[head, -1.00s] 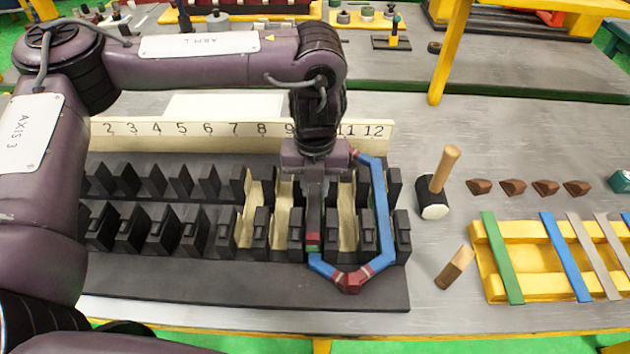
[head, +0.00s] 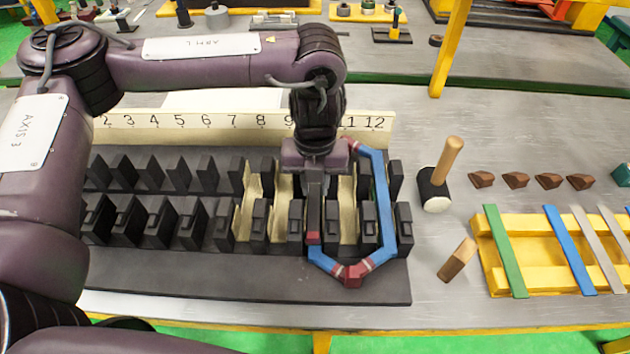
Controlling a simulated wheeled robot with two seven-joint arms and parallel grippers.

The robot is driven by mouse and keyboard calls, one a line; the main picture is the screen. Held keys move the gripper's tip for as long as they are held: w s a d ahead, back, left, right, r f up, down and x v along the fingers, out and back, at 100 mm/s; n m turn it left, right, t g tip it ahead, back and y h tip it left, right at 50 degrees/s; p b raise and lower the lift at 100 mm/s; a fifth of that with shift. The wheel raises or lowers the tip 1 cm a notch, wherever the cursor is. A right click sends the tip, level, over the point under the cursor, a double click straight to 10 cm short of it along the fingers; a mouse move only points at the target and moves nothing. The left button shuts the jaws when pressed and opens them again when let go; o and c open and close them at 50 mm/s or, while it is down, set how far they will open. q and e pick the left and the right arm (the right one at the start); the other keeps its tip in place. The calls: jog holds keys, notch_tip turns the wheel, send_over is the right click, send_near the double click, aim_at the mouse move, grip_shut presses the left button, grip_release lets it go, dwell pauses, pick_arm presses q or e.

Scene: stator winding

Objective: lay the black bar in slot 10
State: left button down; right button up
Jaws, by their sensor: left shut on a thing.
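The slotted black stator block (head: 230,280) lies below a cream number strip (head: 150,125); its number 10 is hidden behind my arm. My left gripper (head: 315,175) points down over the slot near that hidden number. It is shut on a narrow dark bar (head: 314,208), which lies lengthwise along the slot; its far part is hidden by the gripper. Whether it rests on the slot floor I cannot tell. A blue and red coil (head: 383,205) loops from this slot to one farther right, and a red patch (head: 313,238) shows at the bar's near end. My right gripper is out of view.
Cream liners (head: 347,210) show in slots beside the gripper. The bench between is clear.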

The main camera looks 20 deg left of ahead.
aim_at(315, 189)
pick_arm(q)
jog(key=shift+f, duration=0.45)
dwell(0.7)
jog(key=c, duration=1.2)
grip_release()
jog(key=shift+o, duration=0.2)
jog(key=shift+r, duration=0.2)
jog(key=shift+r+p, duration=0.65)
jog(key=shift+p, duration=0.2)
notch_tip(315, 189, up, 8)
jog(key=p, duration=0.8)
jog(key=shift+f, duration=0.3)
